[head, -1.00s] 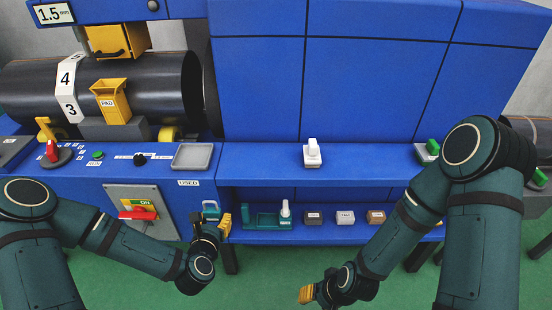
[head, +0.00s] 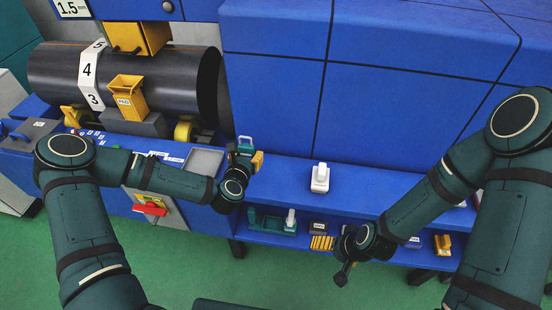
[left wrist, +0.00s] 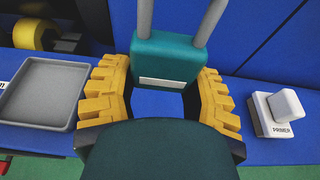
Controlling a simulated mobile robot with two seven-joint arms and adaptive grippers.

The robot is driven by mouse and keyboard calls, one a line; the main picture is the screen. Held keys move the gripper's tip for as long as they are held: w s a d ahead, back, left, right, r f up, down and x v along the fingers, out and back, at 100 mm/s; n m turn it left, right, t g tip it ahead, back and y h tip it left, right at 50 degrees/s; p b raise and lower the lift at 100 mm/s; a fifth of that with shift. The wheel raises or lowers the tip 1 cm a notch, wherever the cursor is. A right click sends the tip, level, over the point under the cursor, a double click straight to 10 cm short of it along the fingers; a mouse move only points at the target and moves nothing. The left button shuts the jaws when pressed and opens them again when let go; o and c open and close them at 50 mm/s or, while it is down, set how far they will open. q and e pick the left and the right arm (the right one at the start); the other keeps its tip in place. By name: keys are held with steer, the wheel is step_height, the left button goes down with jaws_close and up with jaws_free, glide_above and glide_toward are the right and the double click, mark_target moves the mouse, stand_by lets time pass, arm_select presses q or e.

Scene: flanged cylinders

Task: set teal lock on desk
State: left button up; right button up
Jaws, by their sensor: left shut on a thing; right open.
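The teal lock (head: 245,144) is upright in my left gripper (head: 246,158), above the blue desk (head: 285,172) between the grey tray and a white block. In the left wrist view, the teal lock (left wrist: 168,60), with its grey shackle and white label strip, sits between the yellow fingers of my left gripper (left wrist: 165,98). Blue desk surface shows below it. I cannot tell whether the lock touches the desk. My right gripper (head: 331,258) is open and empty, low in front of the shelf; its fingers are partly hidden.
The grey tray (left wrist: 42,92) lies left of the lock and the white PRIMER block (left wrist: 275,112) right of it. The lower shelf holds a teal holder (head: 270,223) and small blocks. A dark pipe (head: 130,80) with yellow parts is at the left. Desk between tray and block is clear.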

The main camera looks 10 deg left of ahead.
arm_select(q)
glide_above(251, 180)
step_height(251, 180, down, 5)
steer(key=shift+b, duration=0.35)
steer(key=shift+f, duration=2.35)
steer(key=shift+f+b, duration=0.4)
steer(key=shift+b, duration=0.2)
steer(key=shift+f, duration=0.2)
steer(key=o, duration=1.2)
steer(key=shift+a, duration=0.1)
